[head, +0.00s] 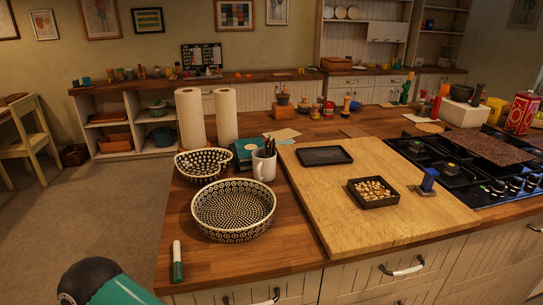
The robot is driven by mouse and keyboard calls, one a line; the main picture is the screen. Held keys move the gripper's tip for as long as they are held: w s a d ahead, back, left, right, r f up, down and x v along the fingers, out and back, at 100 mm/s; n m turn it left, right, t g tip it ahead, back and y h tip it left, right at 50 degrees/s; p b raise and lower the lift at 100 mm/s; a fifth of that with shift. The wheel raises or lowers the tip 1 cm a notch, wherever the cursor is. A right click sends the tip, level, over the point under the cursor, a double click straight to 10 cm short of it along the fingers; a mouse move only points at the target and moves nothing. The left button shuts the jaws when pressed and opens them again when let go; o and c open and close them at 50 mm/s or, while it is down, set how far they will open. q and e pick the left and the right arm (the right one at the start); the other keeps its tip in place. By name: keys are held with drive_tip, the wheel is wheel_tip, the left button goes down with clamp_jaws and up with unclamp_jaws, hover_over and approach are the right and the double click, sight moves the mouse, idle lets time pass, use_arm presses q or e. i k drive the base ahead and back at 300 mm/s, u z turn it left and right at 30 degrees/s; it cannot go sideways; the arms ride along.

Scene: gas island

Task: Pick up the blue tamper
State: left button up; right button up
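The blue tamper (428,180) stands on the right part of the wooden board (330,220), close to the cooktop. It has a blue upright handle over a flat grey base. A small square dark tray (374,203) of pale pieces sits just to its left, apart from it. A teal and black part of my own arm shows at the bottom left corner, far from the tamper. Neither of my grippers is in view, and nothing touches the tamper.
A gas cooktop (455,172) lies right of the board. A flat black tray (324,155) is at the board's back. Patterned bowls (234,228), a white mug (264,166) of pens and a green-white marker (177,262) are on the left counter. The board's front is bare.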

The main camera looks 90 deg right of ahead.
sight(425, 189)
drive_tip(key=z, duration=0.05)
drive_tip(key=k, duration=1.6)
drive_tip(key=z, duration=1.15)
drive_tip(key=k, duration=0.45)
drive_tip(key=z, duration=0.75)
drive_tip(key=i, duration=0.5)
drive_tip(key=u, duration=0.1)
drive_tip(key=k, duration=0.45)
drive_tip(key=z, duration=0.2)
